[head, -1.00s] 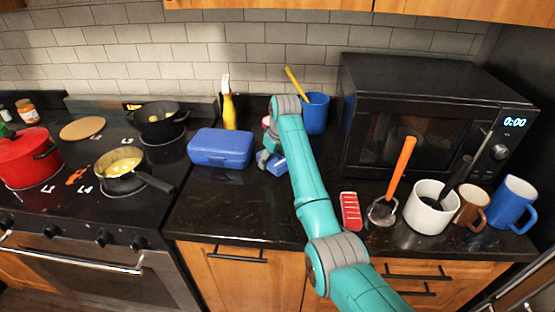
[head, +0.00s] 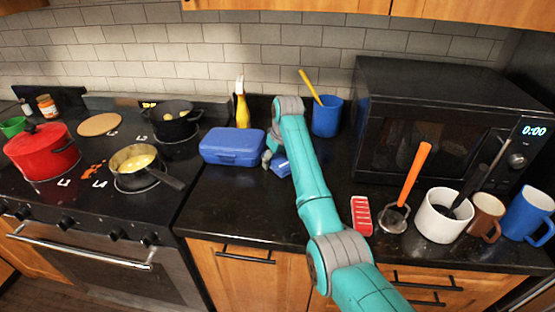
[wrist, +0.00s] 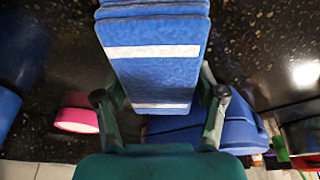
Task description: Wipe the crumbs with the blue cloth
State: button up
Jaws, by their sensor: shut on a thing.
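The blue cloth (wrist: 150,75), folded and with white stripes, is between the fingers of my gripper (wrist: 160,105) in the wrist view. In the head view, my gripper (head: 274,160) is low over the dark counter, just right of the blue lunch box. My gripper is shut on the cloth, and a blue part of the cloth (head: 282,168) shows beside the arm. I cannot tell whether the cloth touches the counter. No crumbs can be made out clearly on the counter. Orange-red bits (head: 93,170) lie on the stove; I cannot tell what they are.
The blue lunch box (head: 232,147) is close left of my gripper. A yellow spray bottle (head: 242,108) and blue cup (head: 326,117) stand behind. A microwave (head: 430,115), red-and-white item (head: 361,215) and mugs (head: 445,215) are right. The front counter left of my arm looks clear.

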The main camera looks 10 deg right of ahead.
jog(key=shift+s+d+r, duration=0.1)
jog(key=shift+s+d, duration=0.4)
jog(key=shift+d, duration=0.3)
jog(key=shift+s+d, duration=0.25)
jog(key=shift+d, duration=0.5)
jog(key=shift+s+d, duration=0.2)
jog(key=shift+d, duration=0.55)
jog(key=shift+s+d, duration=0.25)
jog(key=shift+d, duration=0.5)
jog(key=shift+r, duration=2.85)
jog(key=shift+r, duration=0.15)
jog(key=shift+r, duration=1.35)
